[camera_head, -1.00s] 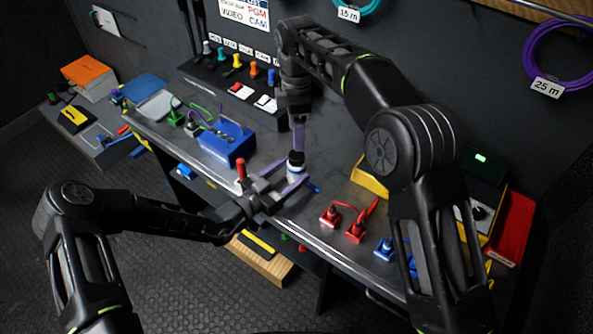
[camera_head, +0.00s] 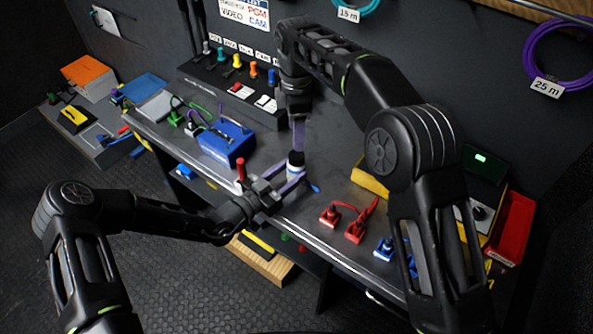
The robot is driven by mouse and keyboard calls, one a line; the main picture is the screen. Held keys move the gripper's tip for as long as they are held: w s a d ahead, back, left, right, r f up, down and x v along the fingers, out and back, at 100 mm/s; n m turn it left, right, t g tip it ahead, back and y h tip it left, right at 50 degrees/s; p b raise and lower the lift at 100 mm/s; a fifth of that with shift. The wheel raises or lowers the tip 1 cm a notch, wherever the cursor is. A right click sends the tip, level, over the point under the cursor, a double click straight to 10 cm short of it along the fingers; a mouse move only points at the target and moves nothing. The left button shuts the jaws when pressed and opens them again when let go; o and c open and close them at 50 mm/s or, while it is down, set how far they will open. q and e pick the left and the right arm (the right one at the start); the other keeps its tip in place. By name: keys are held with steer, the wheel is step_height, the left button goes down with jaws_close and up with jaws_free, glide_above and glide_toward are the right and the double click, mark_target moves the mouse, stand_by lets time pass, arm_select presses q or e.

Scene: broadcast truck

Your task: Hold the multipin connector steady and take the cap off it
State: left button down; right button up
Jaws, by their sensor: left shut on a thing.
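The multipin connector (camera_head: 296,170) is a small upright cylinder with a white and blue body, near the table's front edge. Its dark cap (camera_head: 296,157) sits on top. My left gripper (camera_head: 290,183) reaches in from the left and is shut on the connector's body, low down. My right gripper (camera_head: 298,150) points straight down from above, with its grey-purple fingers at the cap. The fingers overlap in this view, so I cannot tell whether they are closed on the cap. The connector's lower part is hidden by the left fingers.
A blue box (camera_head: 228,143) with cables stands left of the connector on the table (camera_head: 325,190). Red plugs (camera_head: 343,222) and blue plugs (camera_head: 387,247) lie to the right. A red post (camera_head: 240,168) rises close to my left gripper. A blue pen-like piece (camera_head: 314,187) is just right of it.

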steer(key=m, duration=2.5)
steer(key=shift+m, duration=0.3)
steer(key=m, duration=0.9)
steer(key=shift+m, duration=0.4)
steer(key=m, duration=0.5)
